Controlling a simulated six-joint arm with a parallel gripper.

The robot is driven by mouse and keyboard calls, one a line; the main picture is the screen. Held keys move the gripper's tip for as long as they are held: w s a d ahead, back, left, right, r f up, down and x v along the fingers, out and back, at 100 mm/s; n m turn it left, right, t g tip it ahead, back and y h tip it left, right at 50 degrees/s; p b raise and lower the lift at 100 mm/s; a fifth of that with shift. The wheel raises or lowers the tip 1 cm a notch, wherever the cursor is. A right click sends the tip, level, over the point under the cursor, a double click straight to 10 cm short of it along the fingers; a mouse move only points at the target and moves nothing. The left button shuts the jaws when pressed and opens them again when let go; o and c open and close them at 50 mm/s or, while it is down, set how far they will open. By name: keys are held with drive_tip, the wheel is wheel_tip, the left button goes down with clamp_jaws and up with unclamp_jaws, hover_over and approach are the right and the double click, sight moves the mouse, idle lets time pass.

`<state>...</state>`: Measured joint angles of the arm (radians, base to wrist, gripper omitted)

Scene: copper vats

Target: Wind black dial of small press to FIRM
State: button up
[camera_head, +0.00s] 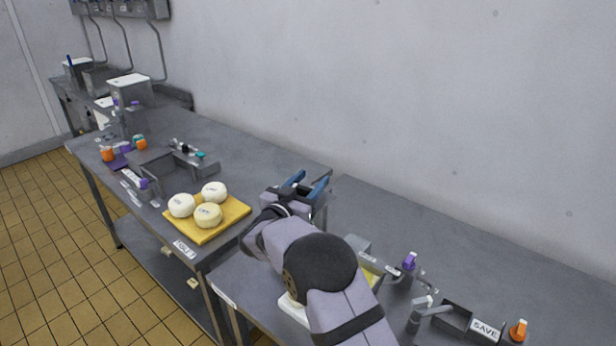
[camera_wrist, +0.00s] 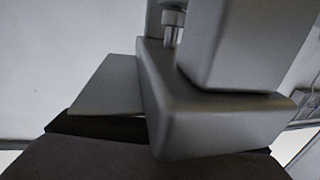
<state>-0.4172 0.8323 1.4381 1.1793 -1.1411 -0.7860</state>
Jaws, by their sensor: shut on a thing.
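My gripper (camera_head: 307,184), with blue fingers, is at the grey small press (camera_head: 321,214), near the wall at the seam between the two tables. My arm hides most of the press in the head view. In the wrist view the grey press body (camera_wrist: 215,125) fills much of the picture at very close range. The gripper is shut on what seems to be the black dial. The dial and its marks, FIRM among them, cannot be made out in either view.
A yellow board (camera_head: 237,212) with three white cheeses (camera_head: 208,215) lies left of my arm. A grey tray (camera_head: 157,165) stands farther left. A purple-topped item (camera_head: 408,262), a black bin labelled SAVE (camera_head: 485,328) and an orange-topped item (camera_head: 518,330) are at right.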

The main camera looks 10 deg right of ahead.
sight(302, 190)
drive_tip(key=shift+d+r+m+h, duration=0.1)
drive_tip(key=shift+r+m+h, duration=0.1)
drive_tip(key=shift+m+h, duration=0.15)
drive_tip(key=o, duration=1)
drive_tip(key=shift+o, duration=0.2)
drive_tip(key=shift+f, duration=0.1)
drive_tip(key=shift+s+a+f, duration=0.1)
drive_tip(key=shift+s+a, duration=0.25)
drive_tip(key=shift+s, duration=0.1)
drive_tip(key=shift+b+v, duration=1.4)
drive_tip(key=shift+v, duration=1.75)
drive_tip(key=shift+r, duration=0.25)
